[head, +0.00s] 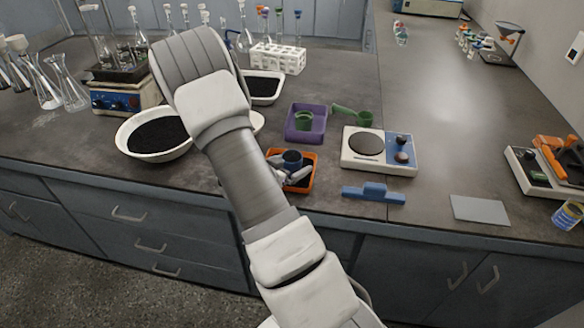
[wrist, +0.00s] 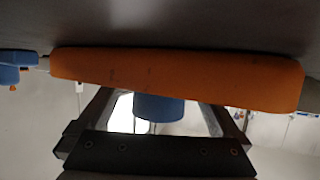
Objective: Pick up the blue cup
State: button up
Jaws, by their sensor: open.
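The blue cup (head: 292,157) stands in the orange tray (head: 314,162) near the front edge of the bench. My gripper (head: 290,177) is low at the front of the tray, partly hidden by my arm. In the wrist view, the blue cup (wrist: 159,107) shows between the two dark fingers of my gripper (wrist: 156,100), with a gap on each side. The orange tray (wrist: 180,77) spans that view above them. My gripper is open. Whether a finger touches the cup or tray cannot be told.
A purple tray (head: 305,136) with a green cup, a green scoop (head: 363,118) and a balance (head: 379,151) are close by. A white bowl of dark grains (head: 140,154) stands left. A blue bar-shaped object (head: 373,194) lies right of the orange tray.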

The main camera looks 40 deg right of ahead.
jog(key=c, duration=1.4)
jog(key=shift+c, duration=0.6)
jog(key=shift+r, duration=0.15)
